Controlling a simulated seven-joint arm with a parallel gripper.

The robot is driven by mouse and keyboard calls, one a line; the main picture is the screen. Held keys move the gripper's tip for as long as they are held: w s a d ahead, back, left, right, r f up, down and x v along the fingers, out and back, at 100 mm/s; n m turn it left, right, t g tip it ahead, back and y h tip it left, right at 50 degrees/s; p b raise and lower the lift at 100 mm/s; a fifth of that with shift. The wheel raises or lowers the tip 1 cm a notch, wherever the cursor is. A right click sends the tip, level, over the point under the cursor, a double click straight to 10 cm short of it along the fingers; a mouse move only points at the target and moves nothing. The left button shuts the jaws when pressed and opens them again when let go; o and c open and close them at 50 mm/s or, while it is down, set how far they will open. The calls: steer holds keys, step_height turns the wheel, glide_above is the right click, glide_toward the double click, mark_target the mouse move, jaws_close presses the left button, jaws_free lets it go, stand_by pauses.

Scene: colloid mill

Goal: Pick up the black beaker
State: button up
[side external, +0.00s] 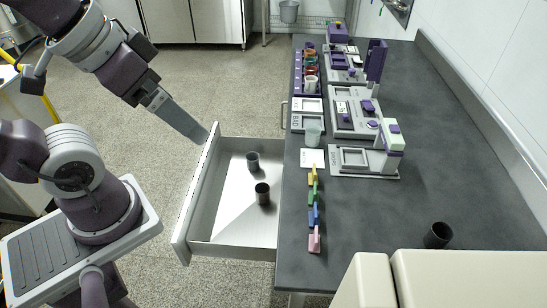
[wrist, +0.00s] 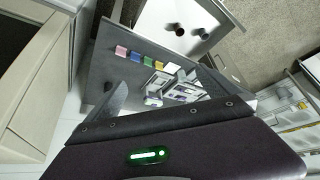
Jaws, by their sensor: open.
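A black beaker (side external: 437,235) is on the dark counter at the lower right of the side view, open end showing. In the wrist view a small dark shape (wrist: 108,86) near the counter's left edge looks like it. Two other dark beakers are in the open drawer: a grey one (side external: 252,161) and a brownish-black one (side external: 262,194). My gripper (side external: 203,136) is open, in the air by the drawer's left front panel, far from the counter beaker. Nothing shows between its fingers.
The open drawer (side external: 184,215) juts out left of the counter (side external: 380,270). Colored holders (side external: 314,214) line the counter's left edge. A beige appliance (side external: 440,280) is near the black beaker. Bare counter lies between holders and beaker.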

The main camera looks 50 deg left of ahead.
steer(key=shift+s+a, duration=0.1)
steer(key=shift+s, duration=0.45)
steer(key=c, duration=0.3)
steer(key=shift+c, duration=1.4)
